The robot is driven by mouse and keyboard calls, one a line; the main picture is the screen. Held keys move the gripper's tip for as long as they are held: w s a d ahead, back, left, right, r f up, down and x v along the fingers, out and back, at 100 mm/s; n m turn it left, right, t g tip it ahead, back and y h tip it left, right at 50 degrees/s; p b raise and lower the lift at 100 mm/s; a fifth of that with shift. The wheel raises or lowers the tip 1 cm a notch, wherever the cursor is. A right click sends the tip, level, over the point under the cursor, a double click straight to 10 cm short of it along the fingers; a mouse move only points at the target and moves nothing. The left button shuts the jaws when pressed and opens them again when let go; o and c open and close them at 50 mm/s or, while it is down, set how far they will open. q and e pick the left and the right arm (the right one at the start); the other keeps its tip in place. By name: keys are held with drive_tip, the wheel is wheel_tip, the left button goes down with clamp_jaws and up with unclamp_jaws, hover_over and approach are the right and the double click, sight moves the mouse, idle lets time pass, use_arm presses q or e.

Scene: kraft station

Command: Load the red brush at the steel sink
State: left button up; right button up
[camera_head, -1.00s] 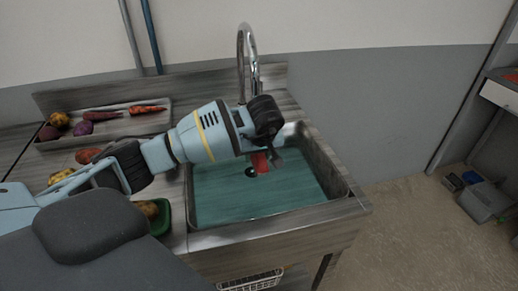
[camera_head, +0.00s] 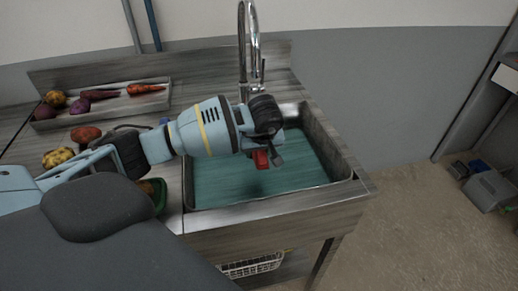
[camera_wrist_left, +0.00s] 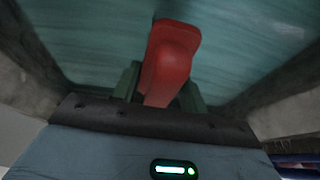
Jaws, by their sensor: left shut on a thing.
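The red brush (camera_head: 261,159) shows as a small red piece below my left gripper (camera_head: 268,152) in the head view. In the left wrist view the red brush (camera_wrist_left: 171,60) stands out between the two dark green fingers of my left gripper (camera_wrist_left: 160,88), which is shut on it. The brush's bristles cannot be made out. The steel sink (camera_head: 330,150) holds teal water (camera_head: 222,183), and the gripper with the brush is over this basin. I cannot tell whether the brush touches the water. My right gripper is not in view.
A chrome faucet (camera_head: 243,50) rises behind the basin. A tray (camera_head: 112,111) with carrots and other vegetables lies at the back left. A green container (camera_head: 158,197) stands left of the basin, partly hidden by my arm. Open floor (camera_head: 400,220) lies to the right.

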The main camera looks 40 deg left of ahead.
use_arm(q)
drive_tip(key=shift+r, duration=0.15)
idle(0.3)
